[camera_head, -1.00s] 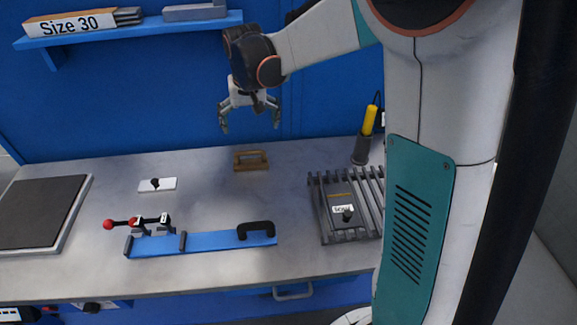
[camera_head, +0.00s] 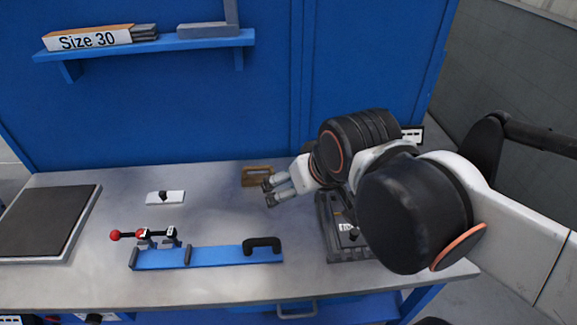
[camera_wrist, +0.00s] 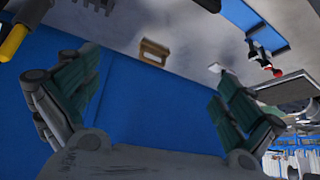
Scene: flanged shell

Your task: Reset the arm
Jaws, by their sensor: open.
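My gripper (camera_head: 270,192) is open and empty above the workbench (camera_head: 220,222), in front of the small wooden block with a handle-like opening (camera_head: 254,175) in the head view. My arm folds down from the right and hides part of the bench's right side. In the wrist view my two fingers (camera_wrist: 152,95) are spread wide with nothing between them. The wooden piece (camera_wrist: 154,52) shows beyond them.
A blue fixture with a black handle (camera_head: 215,256) and a red-knobbed clamp (camera_head: 116,235) lie at the bench front. A white plate (camera_head: 165,197) lies behind. A slatted rack (camera_head: 330,235) is partly hidden by my arm. A dark pad (camera_head: 45,222) is far left. A shelf (camera_head: 150,46) hangs above.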

